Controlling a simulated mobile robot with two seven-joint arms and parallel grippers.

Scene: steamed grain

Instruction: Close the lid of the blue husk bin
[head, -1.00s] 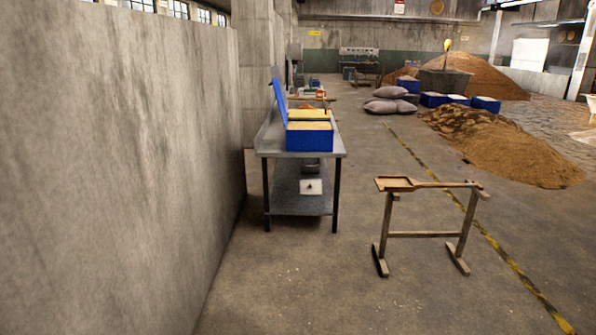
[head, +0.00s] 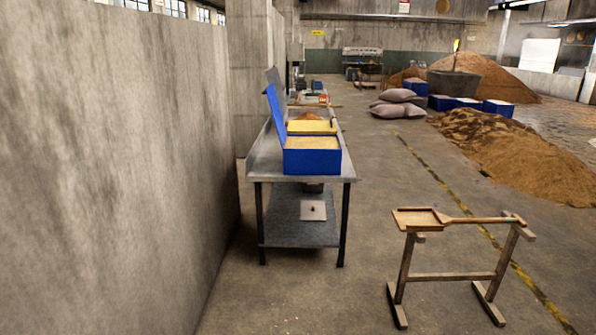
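A blue bin (head: 311,163) filled with pale, grain-coloured material stands on the near end of a grey metal table (head: 352,174) in the head view. A blue lid panel (head: 275,115) stands raised and tilted at the left side of the bins. A second filled box (head: 312,126) sits just behind the near bin. Which of the two the lid belongs to is hard to tell from here. Neither of my grippers is in view.
A concrete wall (head: 110,160) runs along the left. A wooden stand (head: 452,277) with a wooden shovel (head: 420,218) on it is at the front right. Grain heaps (head: 515,150) and grey sacks (head: 389,110) lie further back. The floor between table and stand is clear.

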